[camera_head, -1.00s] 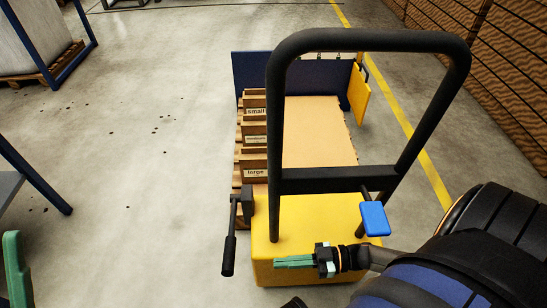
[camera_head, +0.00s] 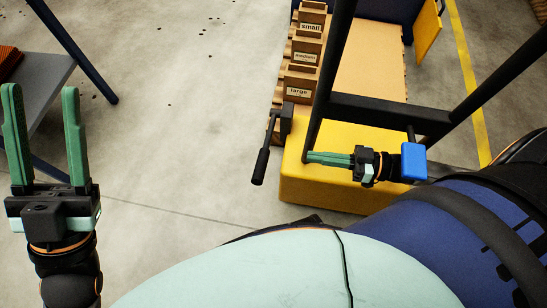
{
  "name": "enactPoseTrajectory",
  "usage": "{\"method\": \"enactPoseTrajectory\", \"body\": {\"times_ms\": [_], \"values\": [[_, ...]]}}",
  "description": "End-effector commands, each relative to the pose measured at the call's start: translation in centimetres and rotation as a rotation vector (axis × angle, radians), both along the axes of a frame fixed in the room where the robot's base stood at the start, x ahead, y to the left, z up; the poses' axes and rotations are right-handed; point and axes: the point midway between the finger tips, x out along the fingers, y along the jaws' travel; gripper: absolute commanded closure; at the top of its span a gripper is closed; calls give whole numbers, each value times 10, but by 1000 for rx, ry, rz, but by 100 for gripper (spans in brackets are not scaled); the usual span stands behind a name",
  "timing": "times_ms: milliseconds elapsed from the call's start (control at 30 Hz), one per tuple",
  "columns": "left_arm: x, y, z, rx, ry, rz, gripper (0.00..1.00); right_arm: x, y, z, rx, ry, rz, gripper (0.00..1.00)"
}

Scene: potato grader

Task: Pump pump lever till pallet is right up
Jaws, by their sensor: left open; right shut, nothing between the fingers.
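The pump lever (camera_head: 263,162) is a black handle hanging down from a pivot at the left side of the yellow pallet truck body (camera_head: 325,190). My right gripper (camera_head: 310,158) is shut and empty, over the yellow body, pointing left with its fingertips to the right of the lever and apart from it. My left gripper (camera_head: 43,100) is open and empty at the far left, fingers pointing up the picture, well away from the lever. The pallet (camera_head: 276,92) shows at its left edge, bearing boxes labelled small, medium and large (camera_head: 299,90). Its height above the floor is hard to tell.
A black push frame (camera_head: 390,112) rises from the truck. A blue pad (camera_head: 413,161) sits beside my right wrist. A grey table (camera_head: 40,85) with dark legs stands at the left. Floor between the table and the truck is clear. A yellow floor line (camera_head: 466,75) runs at the right.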

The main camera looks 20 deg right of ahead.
Motion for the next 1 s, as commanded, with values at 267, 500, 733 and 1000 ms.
{"method": "enactPoseTrajectory", "body": {"times_ms": [267, 500, 733, 1000], "values": [[0, 0, -4, -1, 4, 0, 50, 7, 10, -1, 3, -4, 0, 100], [1, 0, -20, -11, 20, -11, 50, 33, 49, -4, 4, -7, 1, 100], [1, -3, -36, -2, 30, -25, 50, 57, 88, -10, 3, -4, 0, 100], [1, -7, -56, 21, 30, -20, 50, 52, 94, -41, 2, -1, 0, 100]]}}
